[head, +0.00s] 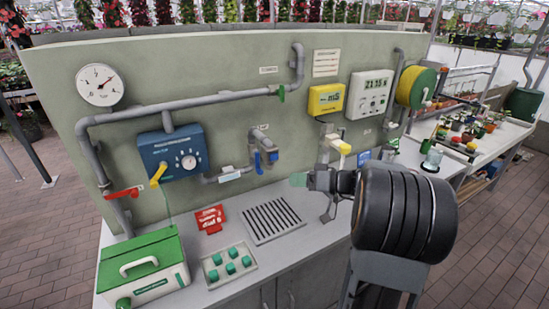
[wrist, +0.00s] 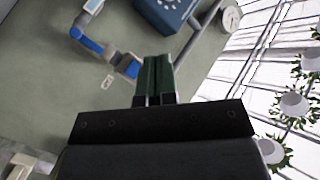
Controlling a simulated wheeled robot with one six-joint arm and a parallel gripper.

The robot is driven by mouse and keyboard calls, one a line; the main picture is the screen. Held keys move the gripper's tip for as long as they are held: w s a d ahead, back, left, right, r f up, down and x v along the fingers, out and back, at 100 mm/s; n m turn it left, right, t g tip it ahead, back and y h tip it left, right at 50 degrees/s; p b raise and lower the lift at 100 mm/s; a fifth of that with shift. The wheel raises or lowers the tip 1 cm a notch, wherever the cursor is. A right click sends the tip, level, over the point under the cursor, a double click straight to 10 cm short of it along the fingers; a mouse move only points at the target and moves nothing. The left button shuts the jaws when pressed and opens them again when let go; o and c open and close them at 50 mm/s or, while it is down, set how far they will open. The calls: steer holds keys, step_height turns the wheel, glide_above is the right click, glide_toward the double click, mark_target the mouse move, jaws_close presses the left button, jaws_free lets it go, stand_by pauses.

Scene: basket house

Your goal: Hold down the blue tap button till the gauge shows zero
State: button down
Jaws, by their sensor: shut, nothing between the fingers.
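The round white gauge (head: 99,84) is at the upper left of the panel, its needle pointing to the upper right; its numbers are too small to read. It also shows small at the top right of the wrist view (wrist: 231,18). The blue tap (head: 271,156) hangs from a grey pipe in the middle of the panel. Its blue parts show at the upper left of the wrist view (wrist: 92,44). My gripper (head: 298,180) is shut and empty, in front of the panel, right of and lower than the tap in the picture. Its green fingers (wrist: 158,75) appear apart from the tap.
A blue control box (head: 173,152) with a yellow lever is left of the tap. A yellow-ended tap (head: 343,147) is right. Below are a drain grate (head: 271,221), a red sign (head: 210,218), a green-button tray (head: 229,265) and a green-lidded box (head: 143,270).

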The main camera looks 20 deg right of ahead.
mark_target(274, 157)
steer(key=w+a+p, duration=0.1)
steer(key=w, duration=0.7)
steer(key=shift+w+p, duration=0.2)
steer(key=shift+p, duration=0.2)
steer(key=shift+w+f+b, duration=0.1)
steer(key=shift+w+b, duration=0.25)
steer(key=shift+b, duration=0.25)
stand_by(1.5)
